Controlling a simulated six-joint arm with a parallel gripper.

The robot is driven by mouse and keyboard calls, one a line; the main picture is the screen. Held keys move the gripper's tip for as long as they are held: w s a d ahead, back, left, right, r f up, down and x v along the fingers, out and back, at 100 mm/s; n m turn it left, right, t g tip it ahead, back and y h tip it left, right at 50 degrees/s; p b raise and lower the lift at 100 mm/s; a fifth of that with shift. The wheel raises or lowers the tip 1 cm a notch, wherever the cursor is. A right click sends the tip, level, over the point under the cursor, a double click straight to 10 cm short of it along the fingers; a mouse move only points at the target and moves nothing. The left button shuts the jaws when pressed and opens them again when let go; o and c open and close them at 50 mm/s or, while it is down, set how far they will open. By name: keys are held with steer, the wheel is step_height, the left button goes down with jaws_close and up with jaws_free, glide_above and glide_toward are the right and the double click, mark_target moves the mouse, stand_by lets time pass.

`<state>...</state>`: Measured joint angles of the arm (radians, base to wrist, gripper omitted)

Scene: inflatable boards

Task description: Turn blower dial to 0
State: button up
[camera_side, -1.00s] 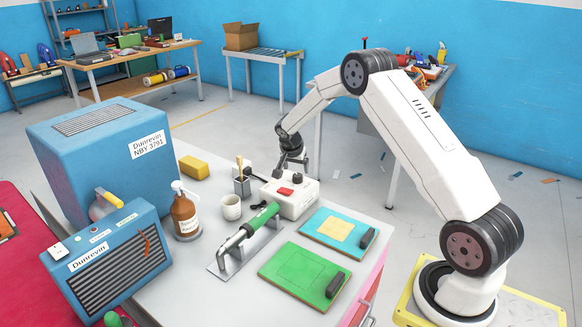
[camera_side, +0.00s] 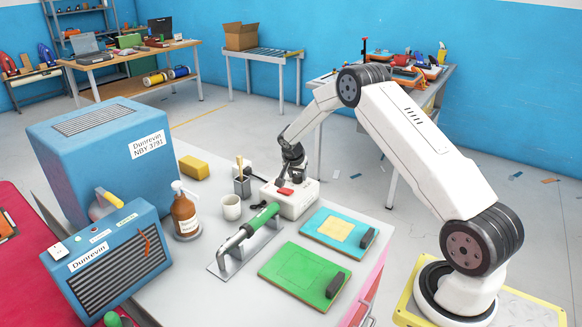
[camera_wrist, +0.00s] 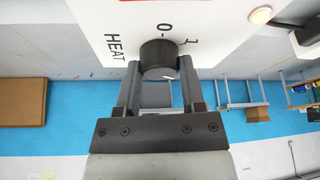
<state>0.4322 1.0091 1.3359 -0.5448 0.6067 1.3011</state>
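The blower control box (camera_side: 292,204) is a white box with a red part on top, lying on the grey table. In the wrist view its white face (camera_wrist: 100,22) carries the word HEAT and the marks 0 and 1. The black round dial (camera_wrist: 158,52) sits by these marks; its pointer setting is not clear. My gripper (camera_side: 284,181) is down at the top of the box. In the wrist view its two fingers (camera_wrist: 160,68) stand on either side of the dial, very near or touching it. Whether they grip it is not clear.
A green-handled tool (camera_side: 262,217) lies just in front of the box. A white mug (camera_side: 231,208), a brown bottle (camera_side: 185,215) and a yellow sponge (camera_side: 193,168) stand to the left. A blue board (camera_side: 318,228) and a green board (camera_side: 300,278) lie nearer the front.

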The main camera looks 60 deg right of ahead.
jaws_close()
steer(key=shift+n, duration=0.4)
steer(key=shift+s+n+t+y, duration=0.1)
steer(key=shift+n+t+y, duration=0.3)
steer(key=shift+n, duration=0.9)
steer(key=shift+n+t+y, duration=0.2)
steer(key=shift+n+t, duration=0.4)
steer(key=shift+n, duration=0.7)
steer(key=shift+d+n+t+y, duration=0.1)
steer(key=shift+n+t+y, duration=0.3)
steer(key=shift+n, duration=1.05)
steer(key=shift+n+t+y, duration=0.1)
steer(key=shift+n+y, duration=0.5)
steer(key=shift+n, duration=0.85)
steer(key=n+y, duration=0.1)
steer(key=n, duration=0.2)
steer(key=n+y, duration=0.1)
steer(key=n, duration=0.2)
steer(key=shift+s+d+f, duration=0.1)
steer(key=n+y, duration=0.1)
steer(key=n, duration=0.2)
steer(key=n+g+y, duration=0.1)
steer(key=n, duration=0.2)
steer(key=shift+d, duration=0.1)
